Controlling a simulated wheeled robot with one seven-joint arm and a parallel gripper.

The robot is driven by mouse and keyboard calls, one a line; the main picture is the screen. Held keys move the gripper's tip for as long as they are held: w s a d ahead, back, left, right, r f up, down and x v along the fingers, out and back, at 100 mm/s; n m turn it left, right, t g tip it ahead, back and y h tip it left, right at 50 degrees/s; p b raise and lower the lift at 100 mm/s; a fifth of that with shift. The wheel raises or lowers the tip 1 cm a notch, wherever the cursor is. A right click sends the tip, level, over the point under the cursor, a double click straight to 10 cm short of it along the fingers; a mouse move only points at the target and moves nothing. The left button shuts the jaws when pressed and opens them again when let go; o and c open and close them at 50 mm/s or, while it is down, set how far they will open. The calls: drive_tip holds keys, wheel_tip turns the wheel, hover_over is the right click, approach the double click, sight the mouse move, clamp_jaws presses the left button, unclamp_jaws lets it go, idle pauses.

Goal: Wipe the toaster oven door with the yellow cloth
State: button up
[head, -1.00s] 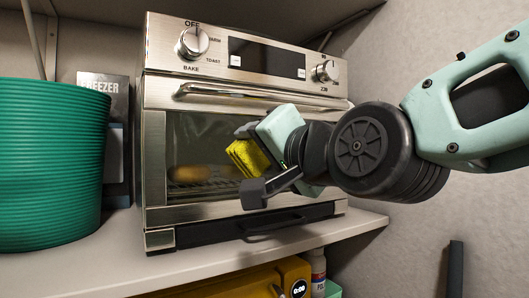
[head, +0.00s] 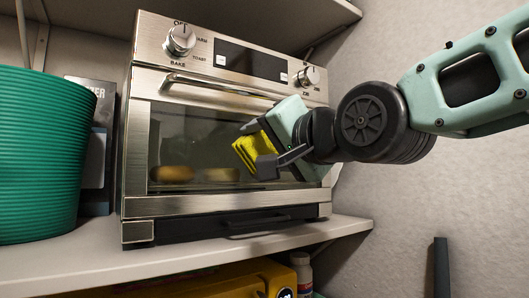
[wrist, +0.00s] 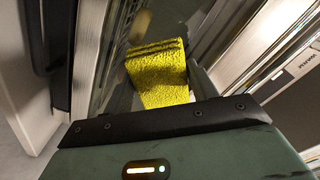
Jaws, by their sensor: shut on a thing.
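The toaster oven (head: 225,205) stands on a shelf, its door shut, with a glass window (head: 190,135) and a metal handle (head: 215,88). Food on a rack shows behind the glass. My gripper (head: 262,155) is in front of the right half of the door and shut on the yellow cloth (head: 249,154). The cloth is folded and sticks out toward the glass. In the wrist view the cloth (wrist: 158,75) lies ahead of my gripper, close to the door. I cannot tell whether it touches the glass.
A ribbed green basket (head: 38,155) stands left of the oven, with a grey box (head: 97,140) behind it. The shelf (head: 190,260) has a narrow bare strip in front. Yellow and white items sit below it. A wall (head: 430,190) closes the right side.

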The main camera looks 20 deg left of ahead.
sight(244, 144)
drive_tip(key=shift+s+a, duration=0.75)
drive_tip(key=shift+s, duration=0.1)
drive_tip(key=shift+s+a+r+p, duration=0.15)
drive_tip(key=shift+r+p, duration=0.1)
drive_tip(key=shift+p, duration=0.4)
drive_tip(key=shift+s+a+p, duration=0.3)
drive_tip(key=shift+s+p, duration=0.1)
drive_tip(key=shift+p, duration=0.25)
drive_tip(key=shift+s+a+f, duration=0.1)
drive_tip(key=shift+s+f, duration=0.05)
drive_tip(key=shift+f, duration=0.05)
drive_tip(key=shift+v, duration=3)
